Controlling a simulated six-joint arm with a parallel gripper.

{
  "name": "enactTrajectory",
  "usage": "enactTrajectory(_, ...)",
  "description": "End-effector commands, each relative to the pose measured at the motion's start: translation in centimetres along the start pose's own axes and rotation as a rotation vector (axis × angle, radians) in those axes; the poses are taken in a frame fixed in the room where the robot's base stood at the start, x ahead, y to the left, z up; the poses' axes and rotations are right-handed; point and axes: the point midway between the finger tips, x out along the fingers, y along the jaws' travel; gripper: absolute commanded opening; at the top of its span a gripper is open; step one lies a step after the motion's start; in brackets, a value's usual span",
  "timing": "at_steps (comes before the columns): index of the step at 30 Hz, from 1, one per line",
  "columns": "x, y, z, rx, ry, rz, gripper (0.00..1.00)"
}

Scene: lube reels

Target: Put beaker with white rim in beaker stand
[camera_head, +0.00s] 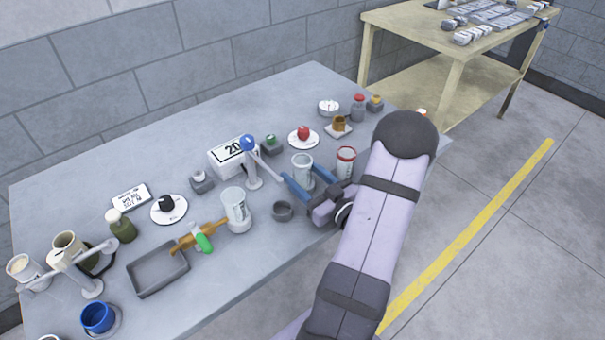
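A clear beaker with a pale rim (302,164) is upright near the table's right front side. My gripper (303,176) reaches toward it from the lower right, with its two blue fingers spread apart at the beaker's lower part. I cannot tell whether the fingers touch it, and they hide its base. Another clear beaker with a pale rim (235,204) stands to the left in a round grey base (239,225). A small dark grey cup-like holder (283,212) is on the table left of my gripper; I cannot tell whether it is a beaker stand.
A red-rimmed beaker (346,158) stands close to the right of my gripper. A white post with a blue ball (250,165) stands close on the left.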

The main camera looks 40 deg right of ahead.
Motion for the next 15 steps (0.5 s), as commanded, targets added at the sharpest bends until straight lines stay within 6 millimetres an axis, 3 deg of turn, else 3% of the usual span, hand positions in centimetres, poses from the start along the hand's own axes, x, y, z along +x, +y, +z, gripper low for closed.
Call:
enactTrajectory(7, -0.4, 0.1, -0.3, 0.001, -0.001, 0.002, 0.54)
enactTrajectory(15, -4.0, 0.2, -0.2, -0.001, 0.0, 0.007, 0.54)
